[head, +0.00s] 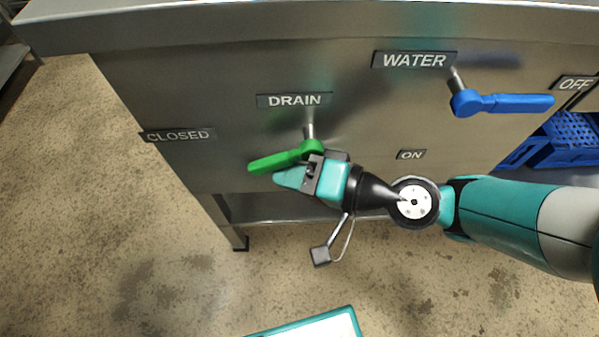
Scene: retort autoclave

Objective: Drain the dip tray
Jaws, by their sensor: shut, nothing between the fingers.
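The green drain lever (283,158) sits under the DRAIN label (294,100) on the front of the steel tray cabinet (240,75). It points left and slightly down from its pivot, a little below the CLOSED label (179,135). My gripper (280,177) is shut and empty, its tip just below the lever in the picture. I cannot tell whether it touches the lever. The blue water lever (510,103) points right under the WATER label (414,61), between the OFF label (575,84) and the ON label (411,155). The tray's inside is out of view.
A blue crate (565,145) stands at the right edge. A cabinet leg (232,235) stands at the lower left, by a lower shelf. A white panel with a teal rim (315,328) shows at the bottom. The speckled floor on the left is clear.

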